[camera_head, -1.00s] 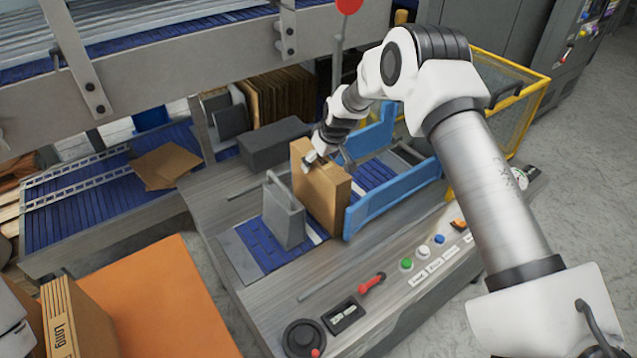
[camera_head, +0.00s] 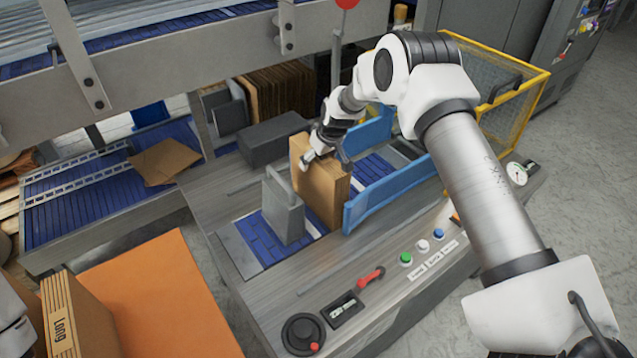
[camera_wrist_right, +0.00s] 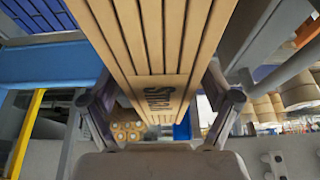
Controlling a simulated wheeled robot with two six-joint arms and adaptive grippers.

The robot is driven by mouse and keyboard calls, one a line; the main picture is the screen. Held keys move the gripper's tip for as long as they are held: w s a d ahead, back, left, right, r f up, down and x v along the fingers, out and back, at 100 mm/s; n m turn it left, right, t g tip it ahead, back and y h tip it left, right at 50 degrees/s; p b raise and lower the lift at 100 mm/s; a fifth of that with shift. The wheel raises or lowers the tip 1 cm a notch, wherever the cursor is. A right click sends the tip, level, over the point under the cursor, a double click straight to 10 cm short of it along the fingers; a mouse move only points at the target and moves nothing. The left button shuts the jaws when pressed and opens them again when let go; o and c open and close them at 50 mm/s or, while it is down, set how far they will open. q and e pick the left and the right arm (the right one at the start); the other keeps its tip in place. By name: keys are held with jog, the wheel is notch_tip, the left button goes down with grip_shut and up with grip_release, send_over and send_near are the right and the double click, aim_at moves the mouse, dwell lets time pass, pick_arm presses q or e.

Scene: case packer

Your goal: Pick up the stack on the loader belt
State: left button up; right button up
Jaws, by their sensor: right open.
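The stack (camera_head: 322,195) is a set of tan flat cartons standing on edge on the blue loader belt (camera_head: 262,240), between a grey upright plate and blue guides. My right gripper (camera_head: 325,160) is at its top edge, with a finger on each side. In the right wrist view the stack (camera_wrist_right: 155,60) runs between the two spread fingers of the gripper (camera_wrist_right: 160,108), with dark lettering on its near edge. The gripper is open; gaps show beside the stack near the fingers, and contact cannot be told. My left gripper's fingers are not in view.
The grey plate (camera_head: 284,208) stands close left of the stack. Blue guides (camera_head: 390,195) flank the belt at right. A dark grey block (camera_head: 272,142) lies behind.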

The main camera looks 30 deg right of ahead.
grip_shut()
jog(key=shift+r, duration=0.1)
